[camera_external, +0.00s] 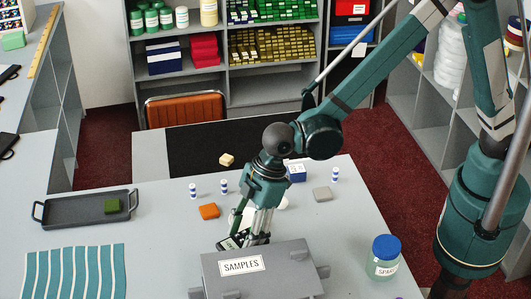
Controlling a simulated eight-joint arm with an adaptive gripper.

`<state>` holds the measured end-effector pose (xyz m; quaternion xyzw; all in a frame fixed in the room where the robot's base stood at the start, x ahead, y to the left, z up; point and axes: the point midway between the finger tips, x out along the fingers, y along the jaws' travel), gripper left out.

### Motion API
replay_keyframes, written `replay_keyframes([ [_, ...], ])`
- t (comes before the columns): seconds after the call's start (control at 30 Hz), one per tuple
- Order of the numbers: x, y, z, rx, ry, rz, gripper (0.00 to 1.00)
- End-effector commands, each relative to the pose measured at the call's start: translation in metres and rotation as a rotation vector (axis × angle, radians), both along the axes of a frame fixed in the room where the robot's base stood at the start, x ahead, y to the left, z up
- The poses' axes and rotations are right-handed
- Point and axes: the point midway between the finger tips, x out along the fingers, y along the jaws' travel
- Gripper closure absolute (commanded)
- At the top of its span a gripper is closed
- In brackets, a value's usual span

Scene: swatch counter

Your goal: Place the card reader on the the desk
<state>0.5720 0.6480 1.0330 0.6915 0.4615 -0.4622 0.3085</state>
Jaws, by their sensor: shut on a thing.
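My gripper (251,240) points down just behind the grey SAMPLES box, near the middle of the desk (150,225). It is shut on a small dark device with light markings, which looks like the card reader (231,241). The device is tilted and shows to the left of the fingers. The SAMPLES box hides its lower part and the fingertips, so I cannot tell whether it touches the desk.
The SAMPLES box (262,273) stands close in front. A dark tray (80,212) is left, a blue-lidded jar (384,262) right.

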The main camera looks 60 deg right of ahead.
Motion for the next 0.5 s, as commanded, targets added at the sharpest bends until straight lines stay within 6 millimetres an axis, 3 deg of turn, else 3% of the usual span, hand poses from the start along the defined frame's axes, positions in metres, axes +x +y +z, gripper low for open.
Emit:
replay_keyframes([
  [0.17,0.000,0.000,-0.005,0.000,0.000,0.000,0.72],
  [0.5,0.000,0.000,-0.037,0.000,0.000,0.000,0.72],
])
